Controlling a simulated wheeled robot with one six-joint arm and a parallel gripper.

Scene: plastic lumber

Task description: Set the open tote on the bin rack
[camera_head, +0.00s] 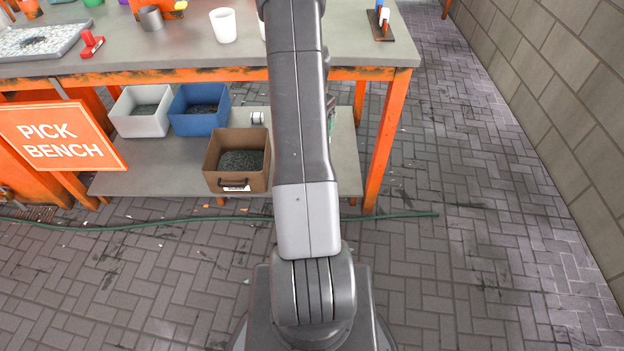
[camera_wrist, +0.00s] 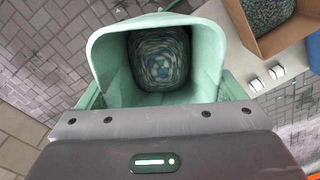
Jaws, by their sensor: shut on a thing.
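A green open tote (camera_wrist: 103,62) is in the wrist view with its mouth toward the camera. A round, blue, green and white patterned thing (camera_wrist: 160,60) shows inside it. My gripper (camera_wrist: 160,112) is shut on the tote at its near side; the fingertips are not clearly seen. In the head view my arm hides nearly all of the tote, and only a thin green sliver (camera_head: 331,116) shows beside the arm. A low grey shelf (camera_head: 150,184) under the bench bears a white bin (camera_head: 142,124), a blue bin (camera_head: 200,121) and a brown bin (camera_head: 237,178); no other rack is identifiable.
The orange-framed bench (camera_head: 345,54) stands above the shelf, its right front leg (camera_head: 382,140) close to my arm. A small white item (camera_head: 257,118) lies on the shelf. A green hose (camera_head: 160,225) crosses the floor. Floor at right is clear.

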